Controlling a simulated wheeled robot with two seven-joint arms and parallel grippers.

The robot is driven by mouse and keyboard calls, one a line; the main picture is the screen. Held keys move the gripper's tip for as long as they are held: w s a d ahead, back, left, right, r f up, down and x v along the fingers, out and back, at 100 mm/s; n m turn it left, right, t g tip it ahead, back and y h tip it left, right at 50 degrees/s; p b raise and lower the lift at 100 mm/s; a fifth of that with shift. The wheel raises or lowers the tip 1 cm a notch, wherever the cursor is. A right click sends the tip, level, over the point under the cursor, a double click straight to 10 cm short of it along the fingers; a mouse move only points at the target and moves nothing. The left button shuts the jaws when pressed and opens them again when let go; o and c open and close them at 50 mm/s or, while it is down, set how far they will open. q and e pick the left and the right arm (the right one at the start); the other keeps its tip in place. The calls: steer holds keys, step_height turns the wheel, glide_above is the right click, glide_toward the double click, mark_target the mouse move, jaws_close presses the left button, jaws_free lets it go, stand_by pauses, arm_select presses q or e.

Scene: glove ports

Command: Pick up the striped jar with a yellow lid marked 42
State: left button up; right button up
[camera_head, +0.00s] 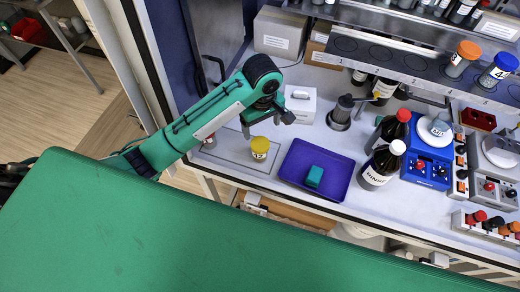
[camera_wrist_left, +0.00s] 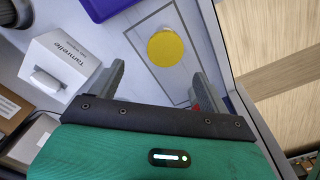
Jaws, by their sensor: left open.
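A jar with a yellow lid (camera_head: 260,148) stands upright on a pale panel at the left of the bench, left of the purple tray. Its label and any stripes are too small to read. In the left wrist view only its round yellow lid (camera_wrist_left: 166,48) shows, from above. My left gripper (camera_head: 267,121) is open and empty above the jar, apart from it. In the left wrist view the lid lies beyond the fingertips of the gripper (camera_wrist_left: 157,70), roughly between their lines. My right gripper is in neither view.
A purple tray (camera_head: 335,187) holding a teal block (camera_head: 314,176) lies right of the jar. A white box (camera_head: 301,104) stands behind. A white-capped dark bottle (camera_head: 378,168) and a blue device (camera_head: 428,160) stand farther right. Orange-lidded (camera_head: 462,58) and blue-lidded (camera_head: 497,70) jars stand on the shelf.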

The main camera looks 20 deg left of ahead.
mark_target(261, 142)
arm_select(q)
step_height(261, 142, down, 8)
steer(key=b, duration=0.3)
steer(key=shift+s+r, duration=0.1)
steer(key=shift+r, duration=0.05)
steer(key=shift+f+p, duration=0.25)
steer(key=shift+p, duration=0.1)
steer(key=f, duration=0.1)
steer(key=f+p, duration=0.2)
steer(key=f, duration=0.1)
steer(key=shift+s+a+f, duration=0.1)
steer(key=shift+s+a, duration=0.1)
steer(key=shift+s, duration=0.2)
steer(key=shift+f, duration=0.35)
steer(key=shift+w, duration=0.1)
steer(key=shift+c, duration=0.5)
steer(key=c, duration=1)
